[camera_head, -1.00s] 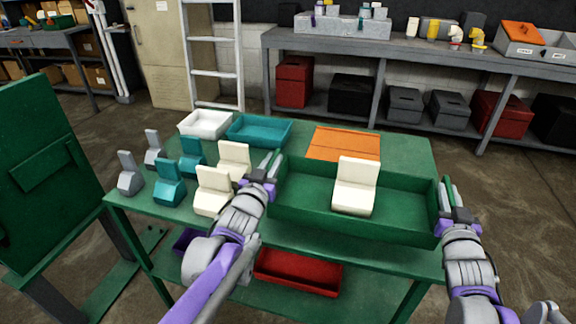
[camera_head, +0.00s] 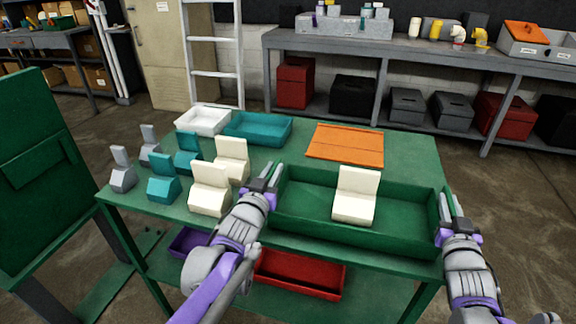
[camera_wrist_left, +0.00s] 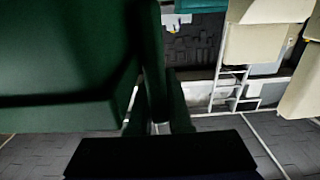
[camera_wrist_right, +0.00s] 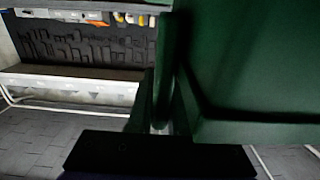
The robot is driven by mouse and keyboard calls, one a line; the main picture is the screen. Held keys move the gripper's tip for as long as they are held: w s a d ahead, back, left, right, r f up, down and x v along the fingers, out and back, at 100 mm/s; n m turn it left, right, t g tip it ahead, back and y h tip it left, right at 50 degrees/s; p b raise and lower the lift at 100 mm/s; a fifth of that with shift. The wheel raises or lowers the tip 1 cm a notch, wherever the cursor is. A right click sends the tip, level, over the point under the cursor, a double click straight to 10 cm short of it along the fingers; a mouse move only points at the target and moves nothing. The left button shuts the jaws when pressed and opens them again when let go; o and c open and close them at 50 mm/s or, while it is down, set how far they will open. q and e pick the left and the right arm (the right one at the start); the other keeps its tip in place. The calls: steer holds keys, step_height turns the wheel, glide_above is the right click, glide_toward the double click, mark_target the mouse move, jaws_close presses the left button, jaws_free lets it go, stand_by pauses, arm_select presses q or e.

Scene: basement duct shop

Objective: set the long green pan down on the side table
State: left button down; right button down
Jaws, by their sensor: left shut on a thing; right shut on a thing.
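The long green pan (camera_head: 300,222) is an open, shallow-walled box over the front right of the green table (camera_head: 265,158). A cream angled block (camera_head: 356,196) stands inside it. My left gripper (camera_head: 268,178) is shut on the pan's left end wall; that wall (camera_wrist_left: 70,60) fills the left of the left wrist view. My right gripper (camera_head: 447,212) is shut on the right end wall, which also shows in the right wrist view (camera_wrist_right: 240,60). The pan looks about level. Its underside is hidden, so I cannot tell whether it touches the tabletop.
Cream, teal and grey angled blocks (camera_head: 208,188) stand left of the pan. A white tray (camera_head: 202,121), a teal tray (camera_head: 258,128) and an orange panel (camera_head: 345,145) lie behind. A red tray (camera_head: 300,273) is on the lower shelf. A green cabinet (camera_head: 40,170) stands at left.

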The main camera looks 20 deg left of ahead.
arm_select(q)
steer(key=shift+w+f, duration=0.1)
steer(key=shift+f, duration=0.35)
arm_select(e)
steer(key=shift+w+f, duration=0.1)
steer(key=shift+f, duration=0.3)
arm_select(q)
steer(key=c, duration=0.8)
jaws_free()
steer(key=shift+r, duration=0.15)
steer(key=shift+c, duration=0.2)
arm_select(e)
steer(key=c, duration=0.8)
jaws_free()
steer(key=shift+r, duration=0.15)
steer(key=shift+c, duration=0.2)
steer(key=s, duration=1.2)
steer(key=shift+s, duration=0.15)
arm_select(q)
steer(key=s, duration=1.2)
steer(key=shift+s, duration=0.1)
